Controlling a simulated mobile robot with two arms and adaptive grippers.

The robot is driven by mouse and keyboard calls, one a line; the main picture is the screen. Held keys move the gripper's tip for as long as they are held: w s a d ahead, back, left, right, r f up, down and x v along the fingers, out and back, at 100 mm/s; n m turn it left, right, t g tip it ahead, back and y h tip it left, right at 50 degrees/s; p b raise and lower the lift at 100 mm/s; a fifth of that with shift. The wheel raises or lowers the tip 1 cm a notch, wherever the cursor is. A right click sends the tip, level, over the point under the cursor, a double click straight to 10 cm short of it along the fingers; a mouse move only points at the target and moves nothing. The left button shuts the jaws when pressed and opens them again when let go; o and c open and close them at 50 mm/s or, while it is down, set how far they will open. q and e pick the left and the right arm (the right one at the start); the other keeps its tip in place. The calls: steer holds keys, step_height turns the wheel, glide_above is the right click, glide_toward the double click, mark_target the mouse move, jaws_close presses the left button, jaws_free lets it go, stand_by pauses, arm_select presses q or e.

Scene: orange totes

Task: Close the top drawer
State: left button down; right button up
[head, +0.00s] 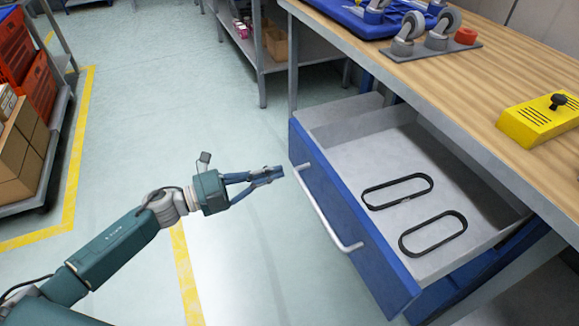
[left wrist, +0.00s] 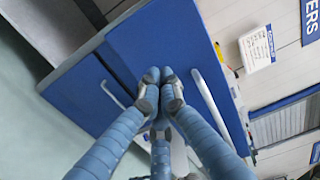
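The top drawer (head: 376,268) has a blue front and a grey inside, and it stands pulled out from under the wooden worktop. Its silver bar handle (head: 326,212) runs along the front. Two black oval bands (head: 397,192) lie flat in it. My left gripper (head: 281,172) is in front of the drawer, near the far end of the handle, empty and apart from the front. In the left wrist view the blue fingers (left wrist: 160,76) have their tips together, with the blue drawer front (left wrist: 165,35) and handle (left wrist: 211,98) beyond them. My right gripper is not in view.
The wooden worktop (head: 465,90) overhangs the drawer and carries casters (head: 408,35) and a yellow box (head: 540,120). A lower blue drawer front (left wrist: 78,92) is beside the top one in the left wrist view. A cart with boxes (head: 22,145) stands at left. The floor between is clear.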

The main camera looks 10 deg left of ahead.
mark_target(300, 164)
arm_select(q)
steer(key=shift+x, duration=2.35)
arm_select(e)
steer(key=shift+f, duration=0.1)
